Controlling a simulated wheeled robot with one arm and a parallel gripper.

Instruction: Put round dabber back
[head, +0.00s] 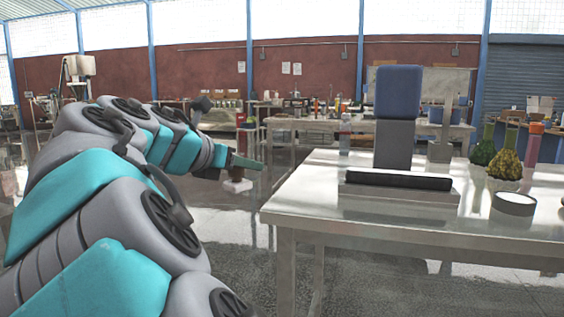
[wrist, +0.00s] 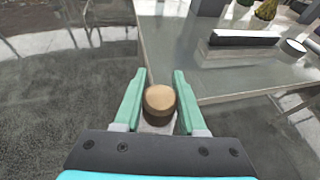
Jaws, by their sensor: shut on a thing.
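The round dabber (wrist: 160,98) shows in the wrist view as a short cylinder with a tan top and darker brown side. It sits between the two green fingers of my gripper (wrist: 160,75), which is shut on it. A pale part shows below the tan top. In the head view the dabber (head: 237,185) hangs under the gripper (head: 248,163), with a white pad at its lower end. It is held over the floor, left of the steel table (head: 400,222) and clear of its edge. Its far side is hidden.
On the table stand a grey block with a blue top (head: 398,93), a black bar (head: 398,180) on a grey base, a round white-topped dish (head: 515,203) and small cactus plants (head: 505,166). The table's left front corner is bare. Benches stand behind.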

